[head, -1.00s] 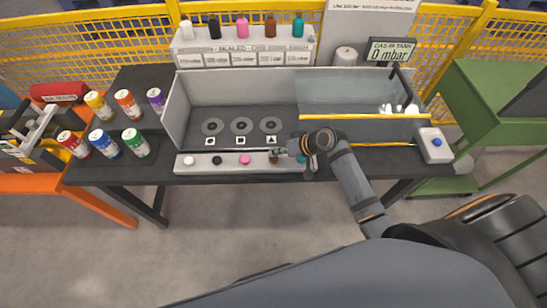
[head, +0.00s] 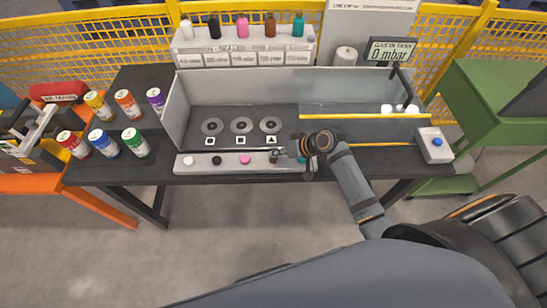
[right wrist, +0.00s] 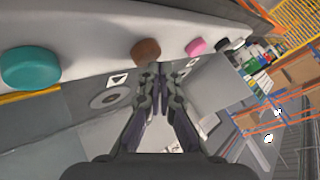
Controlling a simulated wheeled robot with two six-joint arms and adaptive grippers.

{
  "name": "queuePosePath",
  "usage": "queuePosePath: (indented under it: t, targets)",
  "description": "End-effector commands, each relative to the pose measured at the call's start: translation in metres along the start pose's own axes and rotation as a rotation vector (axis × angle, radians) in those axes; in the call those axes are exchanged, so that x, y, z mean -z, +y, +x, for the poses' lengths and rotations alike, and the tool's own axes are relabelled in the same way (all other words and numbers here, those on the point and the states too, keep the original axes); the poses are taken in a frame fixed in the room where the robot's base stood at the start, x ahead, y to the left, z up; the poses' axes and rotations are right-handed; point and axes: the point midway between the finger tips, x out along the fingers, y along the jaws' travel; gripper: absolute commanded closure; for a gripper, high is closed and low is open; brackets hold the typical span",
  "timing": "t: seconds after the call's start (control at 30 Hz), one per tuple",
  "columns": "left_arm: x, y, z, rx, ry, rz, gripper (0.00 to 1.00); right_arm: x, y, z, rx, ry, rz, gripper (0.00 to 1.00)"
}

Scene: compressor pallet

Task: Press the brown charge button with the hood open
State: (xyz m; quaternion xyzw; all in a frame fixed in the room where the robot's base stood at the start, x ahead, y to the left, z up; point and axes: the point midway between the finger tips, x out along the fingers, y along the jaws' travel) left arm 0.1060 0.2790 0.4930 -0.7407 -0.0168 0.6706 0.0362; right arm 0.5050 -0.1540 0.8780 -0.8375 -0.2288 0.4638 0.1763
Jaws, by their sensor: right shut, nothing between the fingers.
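The brown charge button (head: 273,160) is on the pale button strip (head: 227,162) at the table's front, between the pink button (head: 245,160) and the teal one, which is partly behind my gripper. My right gripper (head: 282,154) is shut and empty, close to the brown button. In the right wrist view, the fingertips (right wrist: 160,72) are just beside the brown button (right wrist: 146,51); I cannot tell whether they touch. The teal button (right wrist: 30,67) also shows there. The chamber's left part is uncovered, and a clear hood panel (head: 345,88) stands over the right part. My left gripper is not in view.
Three round discs (head: 241,126) lie in the chamber. A display (head: 391,51) reads 0 mbar. Bottles (head: 243,27) stand on a rack behind. Several coloured cans (head: 103,143) stand at left. A box with a blue button (head: 436,144) is at right.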

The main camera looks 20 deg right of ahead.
Motion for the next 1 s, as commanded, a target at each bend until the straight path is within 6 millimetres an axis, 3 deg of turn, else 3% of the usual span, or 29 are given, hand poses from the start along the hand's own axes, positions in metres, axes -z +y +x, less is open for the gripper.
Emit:
queuePosePath:
  t: [1.0]
  targets:
    - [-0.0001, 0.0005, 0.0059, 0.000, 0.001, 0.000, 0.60, -0.0059, 0.0055, 0.0074, 0.000, -0.002, 0.001, 1.00]
